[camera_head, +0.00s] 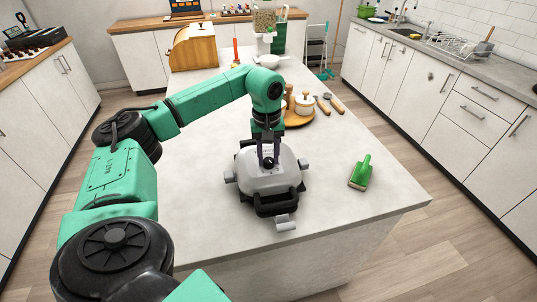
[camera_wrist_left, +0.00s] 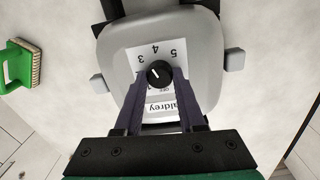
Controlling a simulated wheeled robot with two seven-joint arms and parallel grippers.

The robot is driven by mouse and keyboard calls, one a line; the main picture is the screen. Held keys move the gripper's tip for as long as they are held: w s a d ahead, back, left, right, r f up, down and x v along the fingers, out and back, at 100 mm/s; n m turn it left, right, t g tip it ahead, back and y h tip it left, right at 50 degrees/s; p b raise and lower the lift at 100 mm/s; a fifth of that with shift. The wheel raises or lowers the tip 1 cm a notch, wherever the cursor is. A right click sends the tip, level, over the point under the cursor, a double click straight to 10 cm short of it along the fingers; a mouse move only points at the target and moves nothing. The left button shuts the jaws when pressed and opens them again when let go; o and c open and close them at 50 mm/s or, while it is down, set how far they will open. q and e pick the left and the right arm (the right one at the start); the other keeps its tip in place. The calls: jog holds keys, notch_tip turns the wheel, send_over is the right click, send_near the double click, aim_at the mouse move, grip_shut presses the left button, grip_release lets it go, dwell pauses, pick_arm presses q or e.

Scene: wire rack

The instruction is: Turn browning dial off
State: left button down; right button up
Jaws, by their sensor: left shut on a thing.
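A grey appliance (camera_head: 285,182) with a black handle at its front stands on the island counter. Its black browning dial (camera_wrist_left: 159,74) sits on a white scale plate (camera_wrist_left: 140,60) with numbers that read upside down in the left wrist view. The dial's short white mark points to the upper left in that view, and "Off" is printed just below the dial. My left gripper (camera_head: 268,158) comes down from above. Its two fingers are closed on opposite sides of the dial. The dial is small and dark in the head view. My right gripper is not in view.
A green brush (camera_head: 361,172) lies on the counter to the right; it also shows in the left wrist view (camera_wrist_left: 18,64). A wooden tray with pots (camera_head: 304,106) and a wooden bread box (camera_head: 193,47) stand farther back. Bare counter surrounds the appliance's front and right.

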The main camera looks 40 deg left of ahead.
pick_arm(q)
jog(key=n, duration=0.4)
jog(key=shift+n, duration=0.3)
jog(key=n, duration=0.3)
jog(key=shift+r+n, duration=0.1)
jog(key=shift+n, duration=0.3)
jog(key=n+p, duration=0.1)
jog(key=n, duration=1.1)
jog(key=shift+n+y, duration=0.3)
jog(key=n, duration=0.3)
jog(key=shift+n+p, duration=0.4)
jog(key=n, duration=0.3)
jog(key=shift+d, duration=0.1)
jog(key=shift+n+p, duration=0.3)
jog(key=shift+n, duration=1.7)
